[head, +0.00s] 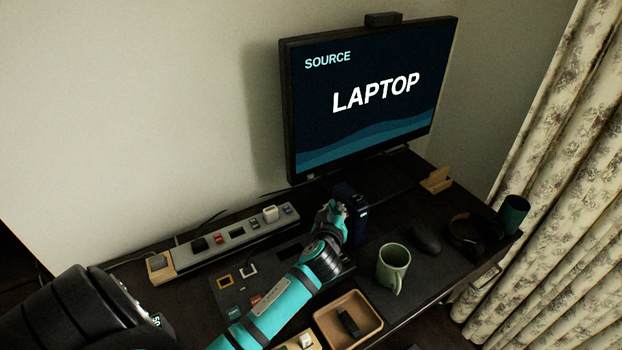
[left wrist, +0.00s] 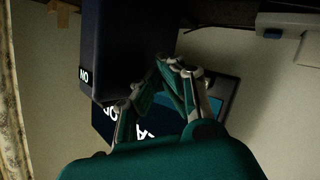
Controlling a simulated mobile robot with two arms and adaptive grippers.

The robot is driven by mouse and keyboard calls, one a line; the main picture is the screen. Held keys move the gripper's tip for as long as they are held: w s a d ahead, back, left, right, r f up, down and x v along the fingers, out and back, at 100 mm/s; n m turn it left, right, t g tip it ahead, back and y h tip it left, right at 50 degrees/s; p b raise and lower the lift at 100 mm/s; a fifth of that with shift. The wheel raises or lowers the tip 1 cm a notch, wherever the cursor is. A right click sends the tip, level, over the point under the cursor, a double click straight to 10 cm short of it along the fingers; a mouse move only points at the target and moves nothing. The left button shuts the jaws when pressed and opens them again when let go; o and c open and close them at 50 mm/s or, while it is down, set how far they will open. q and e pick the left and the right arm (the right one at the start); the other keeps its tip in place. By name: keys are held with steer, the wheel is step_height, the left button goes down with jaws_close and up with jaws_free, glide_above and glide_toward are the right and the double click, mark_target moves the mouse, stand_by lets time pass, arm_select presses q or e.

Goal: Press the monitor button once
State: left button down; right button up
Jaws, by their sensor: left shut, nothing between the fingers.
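The monitor (head: 370,100) stands at the back of the desk. Its lit screen reads "SOURCE" and "LAPTOP". A dark blue box (head: 347,190) stands upright on the desk below it. My left gripper (head: 336,208) is shut and empty, right beside the box. Part of the monitor (left wrist: 110,122) shows behind the fingers. I cannot make out a button. My right gripper is out of view.
A power strip (head: 237,233) runs along the wall. A green mug (head: 393,258), a mouse (head: 427,238), headphones (head: 458,244) and a dark cup (head: 513,212) stand to the right. A wooden tray (head: 322,317) lies in front. Curtains (head: 560,130) hang at the right.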

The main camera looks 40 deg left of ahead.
mark_target(310, 177)
arm_select(q)
steer(key=w+a, duration=0.3)
steer(key=a, duration=0.5)
steer(key=shift+w, duration=0.2)
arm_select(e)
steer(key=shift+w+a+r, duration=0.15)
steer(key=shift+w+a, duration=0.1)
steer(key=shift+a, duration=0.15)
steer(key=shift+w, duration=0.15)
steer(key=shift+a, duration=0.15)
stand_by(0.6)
arm_select(q)
steer(key=shift+a, duration=0.15)
steer(key=shift+w+a, duration=0.15)
steer(key=shift+a, duration=0.1)
